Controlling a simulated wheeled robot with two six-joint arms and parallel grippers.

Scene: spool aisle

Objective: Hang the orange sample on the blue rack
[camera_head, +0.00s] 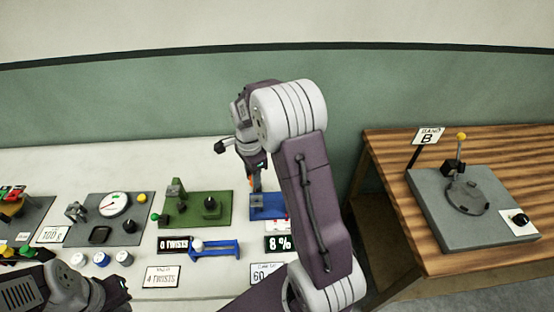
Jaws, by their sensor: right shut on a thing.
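My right gripper (256,172) points down over the blue station (262,212) at the right end of the white table. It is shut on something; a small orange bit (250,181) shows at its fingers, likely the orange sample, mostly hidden. A grey post stands below the fingers on the blue station, and my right arm covers the station's right part. I cannot tell whether the sample touches the post. A separate low blue frame (222,248) lies in front; I cannot tell which blue thing is the rack. My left gripper (116,292) is low at left, its fingers unclear.
A green station (190,219) with a black knob and a grey station (132,232) with a dial stand left on the white table. Several spools (101,259) stand in front. A wooden table (400,155) with a grey machine (445,234) is at right, across a gap.

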